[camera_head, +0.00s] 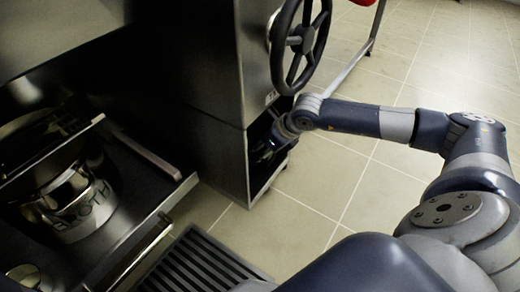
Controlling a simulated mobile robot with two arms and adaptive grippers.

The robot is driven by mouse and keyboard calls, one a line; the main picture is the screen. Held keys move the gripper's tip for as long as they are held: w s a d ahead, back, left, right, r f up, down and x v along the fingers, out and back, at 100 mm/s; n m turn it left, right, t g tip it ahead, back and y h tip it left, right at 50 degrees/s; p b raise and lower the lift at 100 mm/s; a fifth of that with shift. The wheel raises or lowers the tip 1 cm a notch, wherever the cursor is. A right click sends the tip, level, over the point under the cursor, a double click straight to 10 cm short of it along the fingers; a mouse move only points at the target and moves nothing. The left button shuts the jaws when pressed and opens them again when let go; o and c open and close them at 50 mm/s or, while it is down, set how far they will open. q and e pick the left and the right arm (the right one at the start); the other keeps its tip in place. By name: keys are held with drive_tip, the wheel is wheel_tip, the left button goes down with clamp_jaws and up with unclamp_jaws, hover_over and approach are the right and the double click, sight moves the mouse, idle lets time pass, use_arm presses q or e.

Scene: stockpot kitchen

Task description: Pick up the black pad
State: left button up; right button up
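My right arm reaches in from the right. Its dark gripper (263,152) is at the opening of a narrow, dark compartment (262,180) in the steel cabinet. The fingers are in shadow and partly hidden, so I cannot tell whether they are open or shut, or whether they touch anything. I cannot make out the black pad; the inside of the compartment is too dark to tell whether it is there. My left gripper is not in view.
A black handwheel (278,45) sticks out from the cabinet above my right wrist. A steel pot (72,212) with dark lettering stands in the lower opening at left. A slatted floor grate (205,265) lies in front. Tiled floor (325,180) is open at right.

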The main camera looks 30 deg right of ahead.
wheel_tip(320, 180, up, 3)
drive_tip(key=shift+s+r+p, duration=0.15)
drive_tip(key=shift+r+p, duration=0.05)
drive_tip(key=shift+p, duration=0.9)
drive_tip(key=s+d+r+b, duration=0.1)
drive_tip(key=s+b, duration=0.4)
drive_tip(key=s, duration=1)
drive_tip(key=shift+s+d+b, duration=0.3)
drive_tip(key=shift+d, duration=0.15)
drive_tip(key=o, duration=0.5)
drive_tip(key=c, duration=0.4)
